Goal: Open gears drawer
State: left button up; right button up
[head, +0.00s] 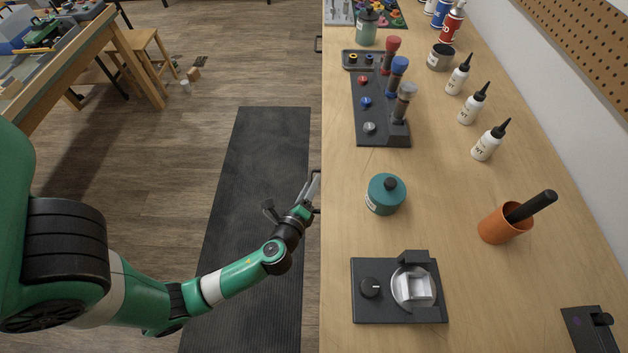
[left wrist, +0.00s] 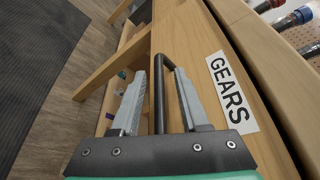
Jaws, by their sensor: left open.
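The gears drawer front (left wrist: 198,45) is wood with a white GEARS label (left wrist: 230,88) in the left wrist view. It lies along the bench edge and looks shut. Its black bar handle (left wrist: 158,95) shows between the two fingers of my left gripper (left wrist: 169,67). The fingers are open, one on each side of the bar, and I see no clear grip on it. In the head view my left gripper (head: 311,192) is at the bench's left edge, and the drawer front is hidden below the top. My right gripper is not in view.
The bench top (head: 455,210) holds a teal jar (head: 385,194), a black device (head: 371,305), an orange cup (head: 497,227) and a driver rack (head: 381,112). A black mat (head: 250,180) covers the floor left of the bench. A wooden stool (head: 143,45) stands farther left.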

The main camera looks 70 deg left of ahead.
pick_arm(q)
jog(key=shift+c, duration=0.3)
grip_shut()
dwell(1.2)
